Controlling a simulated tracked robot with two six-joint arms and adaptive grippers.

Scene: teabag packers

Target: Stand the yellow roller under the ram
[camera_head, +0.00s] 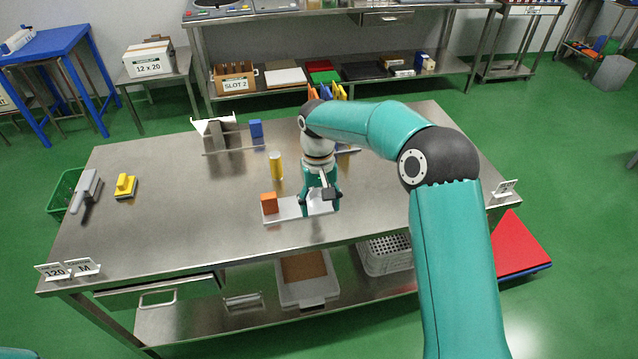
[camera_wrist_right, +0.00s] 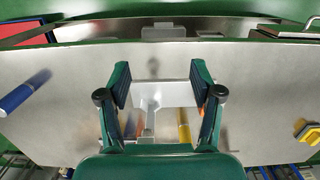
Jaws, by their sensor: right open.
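The yellow roller (camera_head: 276,165) stands upright on the steel table, behind and left of my right gripper. It also shows in the right wrist view (camera_wrist_right: 184,126), near one finger. My right gripper (camera_head: 322,196) is open over a white plate (camera_head: 288,210); it also shows in the right wrist view (camera_wrist_right: 160,88). An orange block (camera_head: 269,203) is on the plate's left end. A pale grey fitting (camera_wrist_right: 149,104) shows between the fingers beside the plate; I cannot tell whether it is the ram. My left gripper is out of view.
A blue block (camera_head: 256,128) and a metal holder (camera_head: 222,134) stand at the back. A yellow-handled pad (camera_head: 125,186) lies at the left. A blue cylinder (camera_wrist_right: 25,92) is on the table in the right wrist view. The table's left middle is clear.

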